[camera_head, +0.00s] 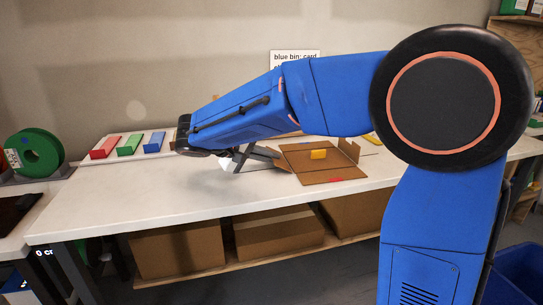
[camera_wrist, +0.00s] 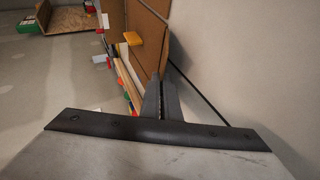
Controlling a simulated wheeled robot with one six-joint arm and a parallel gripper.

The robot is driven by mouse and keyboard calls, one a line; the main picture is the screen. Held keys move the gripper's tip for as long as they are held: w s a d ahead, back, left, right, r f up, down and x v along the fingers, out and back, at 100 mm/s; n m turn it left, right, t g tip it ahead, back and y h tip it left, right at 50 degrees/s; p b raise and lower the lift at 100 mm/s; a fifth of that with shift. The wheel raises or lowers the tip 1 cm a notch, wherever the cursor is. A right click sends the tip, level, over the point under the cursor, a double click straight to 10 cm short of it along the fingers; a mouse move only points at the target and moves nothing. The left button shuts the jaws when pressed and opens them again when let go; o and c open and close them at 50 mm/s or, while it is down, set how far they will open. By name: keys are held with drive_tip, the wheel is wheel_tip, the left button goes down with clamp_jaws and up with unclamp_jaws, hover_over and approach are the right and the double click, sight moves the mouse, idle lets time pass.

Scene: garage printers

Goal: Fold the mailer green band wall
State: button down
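The mailer (camera_head: 300,163) is an opened brown cardboard piece on the white table, with raised flaps at its back right. A yellow tab (camera_head: 318,154) is on it and a red mark (camera_head: 335,180) is at its front edge. No green band can be made out on it. My gripper (camera_head: 276,153) is low over the table at the mailer's left edge. In the wrist view the fingers (camera_wrist: 161,78) lie side by side and look shut, with nothing seen between them. Their tips are near a brown cardboard panel (camera_wrist: 148,28) with a yellow tab (camera_wrist: 133,38); contact cannot be told.
Red (camera_head: 105,147), green (camera_head: 130,143) and blue (camera_head: 154,141) blocks sit on a pale strip at the back left. A green spool (camera_head: 36,153) stands at the far left. Cardboard boxes (camera_head: 278,233) fill the shelf below. The table front (camera_head: 170,195) is clear.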

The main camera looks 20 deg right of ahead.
drive_tip(key=c, duration=2.3)
unclamp_jaws()
drive_tip(key=shift+v, duration=8.7)
drive_tip(key=x, duration=1.6)
drive_tip(key=shift+d+f, duration=0.1)
drive_tip(key=shift+d, duration=0.05)
